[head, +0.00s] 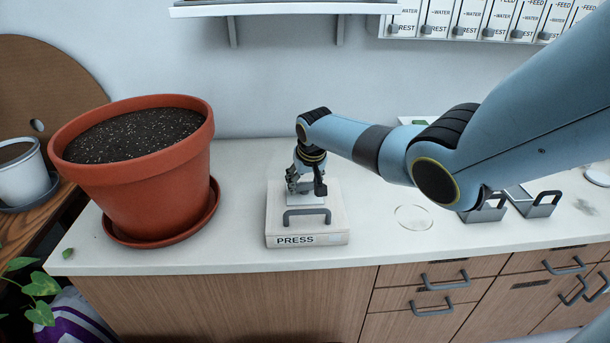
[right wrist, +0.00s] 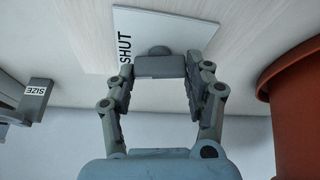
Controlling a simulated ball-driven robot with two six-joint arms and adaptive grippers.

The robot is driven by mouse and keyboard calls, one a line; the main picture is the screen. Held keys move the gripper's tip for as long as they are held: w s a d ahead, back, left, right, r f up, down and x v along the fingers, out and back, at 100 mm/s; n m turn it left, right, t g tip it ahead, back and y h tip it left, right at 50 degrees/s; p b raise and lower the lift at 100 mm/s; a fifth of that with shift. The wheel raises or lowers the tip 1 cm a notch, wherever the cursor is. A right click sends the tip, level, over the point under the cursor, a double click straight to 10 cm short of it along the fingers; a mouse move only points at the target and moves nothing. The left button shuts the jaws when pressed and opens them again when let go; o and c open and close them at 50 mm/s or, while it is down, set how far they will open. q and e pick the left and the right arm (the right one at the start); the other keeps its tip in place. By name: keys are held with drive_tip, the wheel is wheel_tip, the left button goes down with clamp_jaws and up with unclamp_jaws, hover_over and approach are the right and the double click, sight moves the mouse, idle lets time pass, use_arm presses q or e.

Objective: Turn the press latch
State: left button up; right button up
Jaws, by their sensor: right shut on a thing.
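The press (head: 335,218) is a pale box on the white counter, with a "PRESS" label and a grey handle on its front. The grey press latch (right wrist: 160,66) stands on a white plate (right wrist: 186,28) marked "SHUT", seen in the right wrist view. My right gripper (head: 306,190) reaches down onto the top of the press, its fingers (right wrist: 160,78) on either side of the latch and shut on it. In the head view the fingers hide the latch. My left gripper is not in view.
A large terracotta pot (head: 140,185) of dark soil stands on a saucer close to the left of the press. A clear round dish (head: 413,217) and grey handled holders (head: 534,203) are on the right. A shelf (head: 285,8) hangs above. The counter just right of the press is bare.

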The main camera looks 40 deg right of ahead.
drive_tip(key=shift+m+h, duration=0.4)
drive_tip(key=shift+m, duration=0.8)
drive_tip(key=shift+g+p, duration=0.3)
drive_tip(key=o, duration=1.2)
drive_tip(key=v, duration=1.2)
drive_tip(key=shift+a, duration=0.1)
